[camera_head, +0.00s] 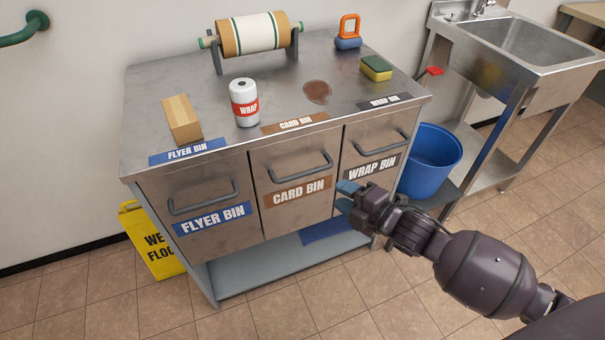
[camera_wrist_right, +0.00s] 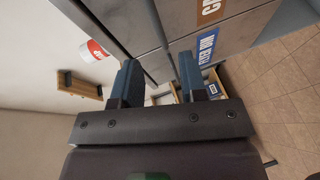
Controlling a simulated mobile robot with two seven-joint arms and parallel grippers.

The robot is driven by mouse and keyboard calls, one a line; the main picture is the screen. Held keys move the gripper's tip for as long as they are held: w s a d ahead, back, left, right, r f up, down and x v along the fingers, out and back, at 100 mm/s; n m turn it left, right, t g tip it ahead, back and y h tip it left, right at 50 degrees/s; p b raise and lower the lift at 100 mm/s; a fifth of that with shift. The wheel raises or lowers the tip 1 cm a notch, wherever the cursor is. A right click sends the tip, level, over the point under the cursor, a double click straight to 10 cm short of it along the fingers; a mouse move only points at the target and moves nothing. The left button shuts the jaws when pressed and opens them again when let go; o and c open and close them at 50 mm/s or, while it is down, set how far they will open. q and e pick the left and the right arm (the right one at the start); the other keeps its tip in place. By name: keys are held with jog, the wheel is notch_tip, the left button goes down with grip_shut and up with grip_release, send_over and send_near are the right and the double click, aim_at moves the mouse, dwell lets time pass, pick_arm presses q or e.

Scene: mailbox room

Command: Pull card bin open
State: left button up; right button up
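The card bin (camera_head: 278,207) is the middle front of the metal cabinet, with a grey bar handle (camera_head: 300,168) above its brown label. It sits flush between the flyer bin (camera_head: 160,225) and the wrap bin (camera_head: 360,148), so it looks closed. My right gripper (camera_head: 345,196) is just right of the card bin's label, in front of the lower wrap bin, below and right of the card handle and apart from it. Its two fingers are spread and empty, as the right wrist view (camera_wrist_right: 160,80) also shows. My left gripper is not in view.
A blue bucket (camera_head: 428,160) stands right of the cabinet, near my right arm. A yellow floor sign (camera_head: 152,245) leans at left.

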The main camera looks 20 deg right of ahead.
aim_at(309, 174)
pick_arm(q)
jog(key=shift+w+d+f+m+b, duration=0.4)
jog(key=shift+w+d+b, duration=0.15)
jog(key=shift+b, duration=0.9)
pick_arm(e)
jog(key=shift+n, duration=0.6)
jog(key=shift+r+x, duration=0.2)
jog(key=shift+x, duration=2.8)
jog(key=shift+r+x, duration=0.15)
jog(key=shift+x, duration=2.85)
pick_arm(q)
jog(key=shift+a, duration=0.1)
pick_arm(e)
jog(key=shift+w+d, duration=0.1)
jog(key=shift+w, duration=0.05)
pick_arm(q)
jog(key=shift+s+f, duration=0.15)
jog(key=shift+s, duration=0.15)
pick_arm(e)
grip_shut()
